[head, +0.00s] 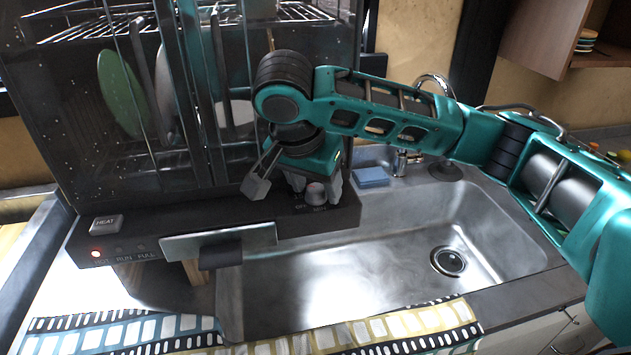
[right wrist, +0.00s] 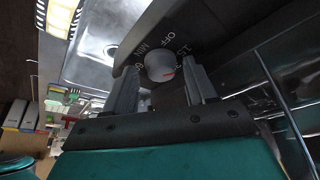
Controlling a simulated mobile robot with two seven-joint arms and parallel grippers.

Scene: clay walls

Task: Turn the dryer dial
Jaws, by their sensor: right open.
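The dish dryer (head: 290,215) stands at the left with a dark front ledge. Its dial (head: 316,193) is a small pale round knob at the ledge's right end. In the right wrist view the dial (right wrist: 158,66) shows a red mark, with OFF, MIN and 15 printed around it. My right gripper (head: 297,188) is open. Its fingers point at the ledge, one on each side of the dial, with gaps visible; in the right wrist view the gripper (right wrist: 162,85) straddles the knob. Contact cannot be made out. My left gripper is not in view.
A HEAT button (head: 106,223) and a lit red light (head: 96,253) are at the ledge's left. A green plate (head: 121,93) stands inside the dryer. A metal sink (head: 390,250), faucet (head: 400,160) and blue sponge (head: 371,177) lie to the right. A patterned cloth (head: 400,325) lies in front.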

